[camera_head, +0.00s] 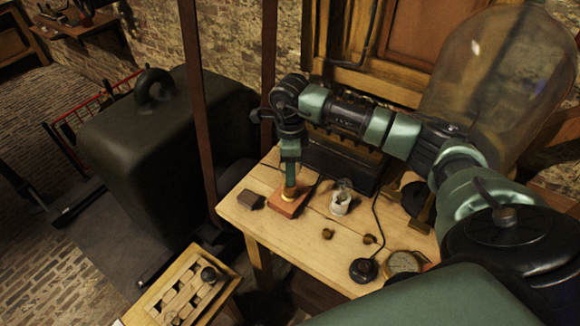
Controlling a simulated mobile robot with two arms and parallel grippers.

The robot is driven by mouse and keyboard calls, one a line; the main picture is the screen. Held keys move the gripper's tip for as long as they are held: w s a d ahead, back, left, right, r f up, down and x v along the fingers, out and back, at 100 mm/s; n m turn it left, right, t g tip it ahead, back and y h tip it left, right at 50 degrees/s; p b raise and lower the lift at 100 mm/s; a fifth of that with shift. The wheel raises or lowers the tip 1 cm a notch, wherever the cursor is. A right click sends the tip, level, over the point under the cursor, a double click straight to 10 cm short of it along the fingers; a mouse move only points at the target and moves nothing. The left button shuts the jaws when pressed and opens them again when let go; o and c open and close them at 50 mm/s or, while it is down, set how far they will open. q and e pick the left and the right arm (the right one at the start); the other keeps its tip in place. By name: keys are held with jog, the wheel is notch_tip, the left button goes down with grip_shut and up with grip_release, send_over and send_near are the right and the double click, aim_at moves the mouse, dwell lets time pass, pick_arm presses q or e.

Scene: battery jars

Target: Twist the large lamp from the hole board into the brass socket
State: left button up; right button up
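My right arm comes in from the right, and its gripper (290,184) points straight down over the table. Its fingertips are at the brass socket (289,196), which sits on a small reddish block (287,208). The fingers are too small and close together to show whether they are open or shut, and I cannot make out a large lamp between them. A clear glass bulb on a white base (341,204) stands to the right of the block. I cannot identify the hole board with certainty. My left gripper is not in view.
The wooden table (300,243) also carries a dark small block (251,200), two small brass pieces (328,234), a black round knob with a cord (363,270) and a round dial (403,263). A slotted wooden tray (188,287) is at lower left. A large glass jar (490,75) stands behind right.

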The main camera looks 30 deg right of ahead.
jog(key=m, duration=0.4)
jog(key=shift+p, duration=0.3)
jog(key=shift+m, duration=1.2)
jog(key=shift+s+m+p, duration=0.1)
jog(key=shift+m+p, duration=0.3)
jog(key=shift+m, duration=0.8)
jog(key=m, duration=0.4)
jog(key=shift+p, duration=0.3)
